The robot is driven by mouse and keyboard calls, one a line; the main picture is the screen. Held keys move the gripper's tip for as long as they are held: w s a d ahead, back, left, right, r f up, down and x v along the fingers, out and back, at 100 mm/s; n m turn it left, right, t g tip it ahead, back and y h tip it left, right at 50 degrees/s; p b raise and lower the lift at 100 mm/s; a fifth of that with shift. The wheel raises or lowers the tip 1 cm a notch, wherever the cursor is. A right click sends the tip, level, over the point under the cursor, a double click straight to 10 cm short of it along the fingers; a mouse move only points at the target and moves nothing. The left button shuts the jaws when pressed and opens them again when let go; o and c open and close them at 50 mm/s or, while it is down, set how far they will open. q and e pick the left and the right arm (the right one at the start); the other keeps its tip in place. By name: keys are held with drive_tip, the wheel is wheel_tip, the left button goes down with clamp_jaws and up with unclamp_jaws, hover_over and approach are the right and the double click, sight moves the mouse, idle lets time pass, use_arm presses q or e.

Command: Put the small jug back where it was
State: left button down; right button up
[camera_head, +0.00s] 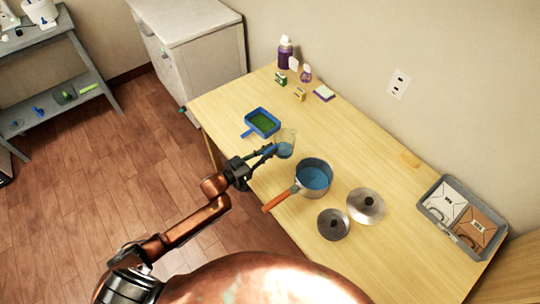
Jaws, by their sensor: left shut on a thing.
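The small jug (288,138) is clear, with blue contents low inside. It is over the table, between the blue tray and the saucepan. My left gripper (271,151) is shut on the left side of the jug. The jug looks roughly upright; I cannot tell whether its base touches the table. My right gripper is not in view.
A saucepan (326,166) with blue contents and an orange handle stands right of the jug. A blue tray (248,130) with green inside is behind left. Bottles (285,53) stand at the back. A grey bin (436,187) holds boxes.

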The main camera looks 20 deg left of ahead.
use_arm(q)
drive_tip(key=shift+w+f, duration=0.15)
wheel_tip(320, 180, down, 3)
drive_tip(key=shift+w+f+b, duration=0.15)
drive_tip(key=shift+b, duration=0.3)
drive_tip(key=c, duration=2.4)
unclamp_jaws()
drive_tip(key=shift+a+f, duration=0.1)
drive_tip(key=shift+f, duration=0.1)
drive_tip(key=o, duration=0.5)
drive_tip(key=shift+r, duration=0.25)
drive_tip(key=p+v, duration=0.1)
drive_tip(key=v, duration=1.1)
